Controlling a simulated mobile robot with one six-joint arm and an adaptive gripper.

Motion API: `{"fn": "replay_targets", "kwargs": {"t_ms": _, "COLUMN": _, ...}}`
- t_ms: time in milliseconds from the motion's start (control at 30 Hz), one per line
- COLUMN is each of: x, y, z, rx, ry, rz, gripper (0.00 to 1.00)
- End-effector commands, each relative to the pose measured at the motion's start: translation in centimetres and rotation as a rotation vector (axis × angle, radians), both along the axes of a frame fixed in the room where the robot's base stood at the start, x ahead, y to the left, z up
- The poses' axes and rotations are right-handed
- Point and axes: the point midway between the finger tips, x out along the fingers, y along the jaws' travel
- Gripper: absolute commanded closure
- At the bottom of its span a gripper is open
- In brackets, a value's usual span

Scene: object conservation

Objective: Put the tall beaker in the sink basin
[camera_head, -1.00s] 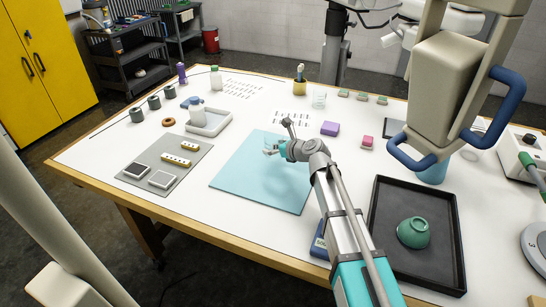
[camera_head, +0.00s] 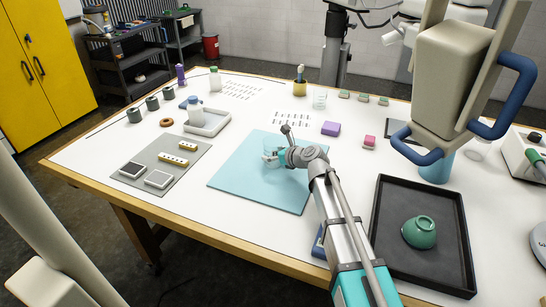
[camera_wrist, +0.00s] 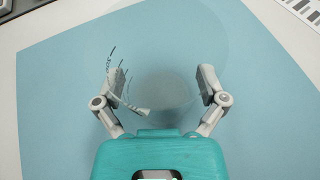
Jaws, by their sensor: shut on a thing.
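My gripper (camera_head: 270,157) is over the light blue mat (camera_head: 238,190) in the middle of the table. Its fingers are closed on the sides of a clear glass beaker (camera_head: 272,170), which is faint against the mat. In the wrist view the see-through beaker (camera_wrist: 165,75) sits between the two fingers, with dark printed marks by the left finger. Its height and any gap beneath it are hard to judge. I cannot make out with certainty which thing is the sink basin.
A white tray (camera_head: 222,127) with a bottle stands at back left. Another clear glass (camera_head: 319,99) and a purple block (camera_head: 331,128) are behind the mat.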

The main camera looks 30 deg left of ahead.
Motion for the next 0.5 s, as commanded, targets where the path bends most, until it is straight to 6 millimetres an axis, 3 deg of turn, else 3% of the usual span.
{"fn": "replay_targets", "kwargs": {"t_ms": 400, "x": -0.01, "y": 0.01, "z": -0.35, "rx": 0.000, "ry": 0.000, "rz": 0.000, "gripper": 0.56}}
{"fn": "replay_targets", "kwargs": {"t_ms": 433, "x": 0.00, "y": 0.01, "z": -0.33, "rx": 0.000, "ry": 0.000, "rz": 0.000, "gripper": 0.07}}
{"fn": "replay_targets", "kwargs": {"t_ms": 500, "x": 0.00, "y": 0.00, "z": -0.24, "rx": 0.000, "ry": 0.000, "rz": 0.000, "gripper": 0.00}}
